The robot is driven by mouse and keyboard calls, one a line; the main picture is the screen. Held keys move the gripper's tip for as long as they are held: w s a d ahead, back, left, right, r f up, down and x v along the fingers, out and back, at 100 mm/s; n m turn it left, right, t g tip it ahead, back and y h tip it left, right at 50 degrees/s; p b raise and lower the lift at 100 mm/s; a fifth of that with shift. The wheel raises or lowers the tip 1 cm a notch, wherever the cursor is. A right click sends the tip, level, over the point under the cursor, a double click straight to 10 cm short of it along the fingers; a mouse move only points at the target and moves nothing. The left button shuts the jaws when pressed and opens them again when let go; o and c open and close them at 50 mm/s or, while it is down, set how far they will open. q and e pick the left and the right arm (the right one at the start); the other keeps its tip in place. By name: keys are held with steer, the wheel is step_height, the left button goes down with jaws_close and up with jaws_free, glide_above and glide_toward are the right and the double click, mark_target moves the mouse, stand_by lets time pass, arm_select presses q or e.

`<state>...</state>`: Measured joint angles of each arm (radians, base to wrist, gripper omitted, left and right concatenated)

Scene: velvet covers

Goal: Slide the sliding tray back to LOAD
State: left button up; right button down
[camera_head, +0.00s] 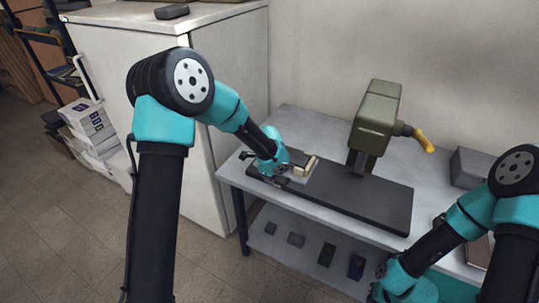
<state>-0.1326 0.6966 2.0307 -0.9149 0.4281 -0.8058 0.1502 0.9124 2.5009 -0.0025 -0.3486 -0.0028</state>
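A long dark base plate (370,203) lies on the table. An olive-green press (377,115) with a yellow handle (424,141) stands behind it. At the plate's left end is a small grey plate (318,174) that looks like the sliding tray, with a cream block (305,167) at it. My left gripper (287,176) is down at this left end, beside the cream block; its fingers are too small and hidden to tell open from shut. My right gripper (378,288) is low at the right, in front of the table; its fingers are unclear. No LOAD label is readable.
The grey table (310,123) has a lower shelf (290,251) with several small dark items. A grey box (470,167) sits at the table's right. A white cabinet (235,60) stands close at the left. The tabletop behind the plate is largely clear.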

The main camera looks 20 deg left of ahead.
arm_select(q)
step_height(320, 180, up, 15)
steer(key=s, duration=0.2)
steer(key=shift+s+a+r, duration=0.2)
steer(key=shift+s+a, duration=0.05)
steer(key=shift+s, duration=0.15)
steer(key=s+f+n+g+h, duration=0.15)
steer(key=s+f+n, duration=0.3)
steer(key=f, duration=0.85)
steer(key=s+a+f+n+h, duration=0.1)
steer(key=s+f+n, duration=0.7)
steer(key=s+f, duration=0.1)
steer(key=s+a+f+n+h, duration=0.1)
steer(key=s+a+f+n, duration=0.1)
steer(key=s+f+n, duration=0.7)
step_height(320, 180, down, 3)
steer(key=shift+s+a+r, duration=0.2)
steer(key=shift+s+a, duration=0.05)
steer(key=shift+s, duration=0.45)
